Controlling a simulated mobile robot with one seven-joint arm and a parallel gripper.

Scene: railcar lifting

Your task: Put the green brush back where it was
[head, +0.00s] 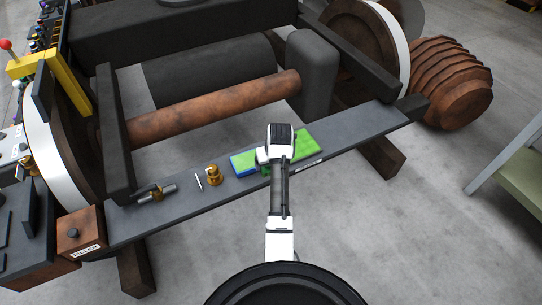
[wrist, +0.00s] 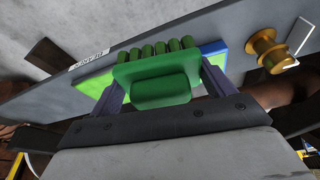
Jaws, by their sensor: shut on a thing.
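My gripper (wrist: 160,95) is shut on the green brush (wrist: 158,72), with one finger on each side of its dark green body. The brush's row of bristle tufts points away from my wrist. In the head view my gripper (head: 268,163) is above the grey plank, over a flat bright green pad (head: 305,145) with a blue part (head: 242,163) at its left end. My arm hides most of the brush in the head view. I cannot tell whether the bristles touch the pad or hang just above it.
A brass spool (head: 213,175), a thin white stick (head: 198,181) and a dark metal tool (head: 157,192) lie on the plank (head: 355,130) to the left. A rusty axle (head: 210,107) and wheels stand behind. The plank's right part is bare.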

